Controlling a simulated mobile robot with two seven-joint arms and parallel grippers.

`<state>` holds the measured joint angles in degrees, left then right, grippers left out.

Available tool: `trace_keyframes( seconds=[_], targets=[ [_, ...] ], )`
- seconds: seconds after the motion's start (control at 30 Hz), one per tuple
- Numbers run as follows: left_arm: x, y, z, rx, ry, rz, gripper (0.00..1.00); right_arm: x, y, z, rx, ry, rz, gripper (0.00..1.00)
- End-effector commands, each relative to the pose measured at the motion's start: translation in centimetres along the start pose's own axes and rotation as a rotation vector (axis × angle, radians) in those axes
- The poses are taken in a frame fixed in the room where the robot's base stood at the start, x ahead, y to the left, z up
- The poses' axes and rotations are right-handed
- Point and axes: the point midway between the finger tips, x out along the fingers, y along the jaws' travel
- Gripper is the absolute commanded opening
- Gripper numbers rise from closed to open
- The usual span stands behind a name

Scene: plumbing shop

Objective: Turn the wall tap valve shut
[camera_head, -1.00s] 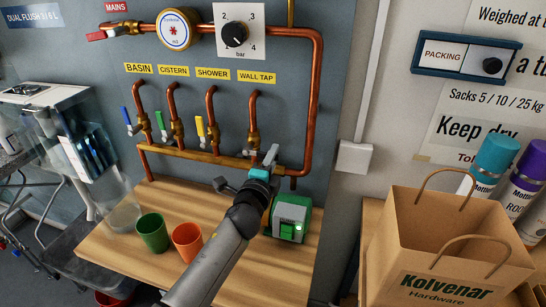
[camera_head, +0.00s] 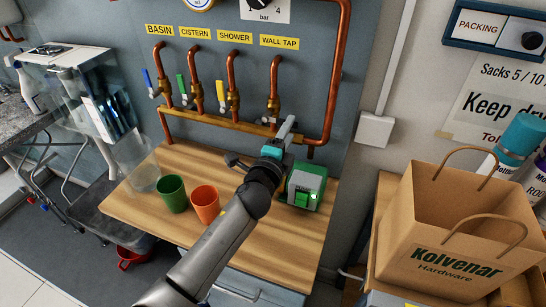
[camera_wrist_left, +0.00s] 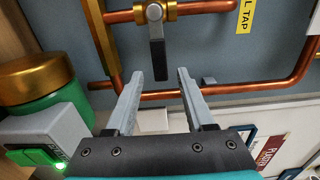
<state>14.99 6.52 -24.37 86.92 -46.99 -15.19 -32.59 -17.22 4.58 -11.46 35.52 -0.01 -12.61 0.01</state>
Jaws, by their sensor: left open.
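The wall tap valve (camera_head: 273,104) is a brass fitting on the copper pipe below the WALL TAP label (camera_head: 279,42). In the left wrist view the brass valve body (camera_wrist_left: 155,12) is at the top. Its black lever (camera_wrist_left: 158,58) stands square across the pipe. My left gripper (camera_head: 288,126) is in front of the manifold, just below the valve. In the wrist view its two fingers (camera_wrist_left: 160,74) are apart, with the lever's free end showing in the gap, clear of both. The lever is not clearly visible in the head view. My right gripper is not in view.
A green and grey box (camera_head: 306,187) with a lit green light stands close right of my left gripper. A green cup (camera_head: 174,194) and an orange cup (camera_head: 205,204) stand left of my arm on the wooden bench (camera_head: 270,245). A paper bag (camera_head: 440,245) is at right.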

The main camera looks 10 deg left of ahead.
Motion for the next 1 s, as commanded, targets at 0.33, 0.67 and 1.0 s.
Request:
trace_keyframes(
  seconds=[0.33, 0.67, 1.0],
  targets=[
    [-6.2, 0.1, 0.0, -0.001, 0.000, 0.003, 0.54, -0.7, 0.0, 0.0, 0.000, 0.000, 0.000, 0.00],
    [-10.7, 0.1, 0.0, 0.001, 0.000, 0.002, 0.54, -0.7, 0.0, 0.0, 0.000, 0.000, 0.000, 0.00],
    [-11.8, 0.0, 0.0, 0.001, 0.000, 0.001, 0.54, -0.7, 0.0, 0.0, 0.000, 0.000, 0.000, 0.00]
  ],
)
